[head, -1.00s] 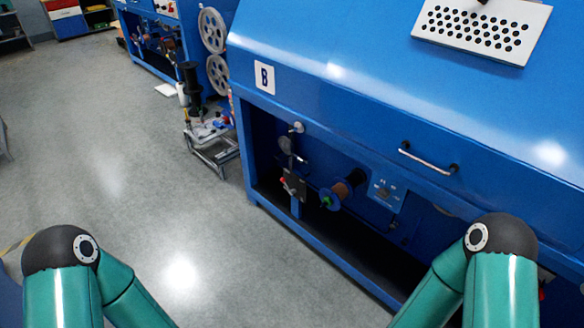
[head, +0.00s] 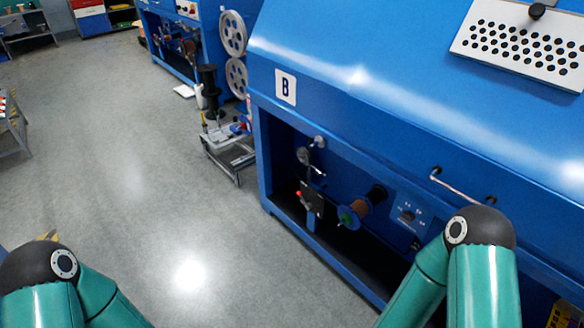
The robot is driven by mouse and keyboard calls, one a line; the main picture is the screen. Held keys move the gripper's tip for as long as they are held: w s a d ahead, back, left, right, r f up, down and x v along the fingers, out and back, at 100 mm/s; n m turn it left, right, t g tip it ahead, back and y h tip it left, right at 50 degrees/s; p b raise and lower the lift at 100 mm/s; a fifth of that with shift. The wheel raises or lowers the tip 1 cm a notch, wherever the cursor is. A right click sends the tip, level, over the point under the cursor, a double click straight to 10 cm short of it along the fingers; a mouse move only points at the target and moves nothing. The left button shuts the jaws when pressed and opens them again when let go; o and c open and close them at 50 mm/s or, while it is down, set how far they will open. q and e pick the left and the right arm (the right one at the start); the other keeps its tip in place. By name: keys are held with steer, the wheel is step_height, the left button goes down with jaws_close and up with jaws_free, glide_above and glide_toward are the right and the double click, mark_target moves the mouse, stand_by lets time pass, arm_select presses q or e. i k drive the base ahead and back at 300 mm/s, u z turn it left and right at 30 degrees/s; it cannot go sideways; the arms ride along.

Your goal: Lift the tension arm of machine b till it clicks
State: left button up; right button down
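Machine B (head: 350,85) is a large blue cabinet at the right, with a white "B" label (head: 286,87) on its front. Its open bay shows small round pulleys (head: 304,155) on a thin metal part at the upper left. Below them is a dark plate with a red knob (head: 304,197). A green and brown spool (head: 358,208) sits to the right. I cannot tell for sure which of these parts is the tension arm. Two green arm links of mine show at the bottom left and bottom right. Both grippers are out of view.
A small metal cart (head: 230,150) with a black spool stands left of the machine. Another blue machine (head: 180,45) with grey reels (head: 234,35) is behind. A grey table (head: 14,125) is at the left edge. The floor (head: 130,150) between is clear.

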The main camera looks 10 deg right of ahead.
mark_target(319, 172)
steer(key=u, duration=0.45)
steer(key=i, duration=1.55)
steer(key=z, duration=0.55)
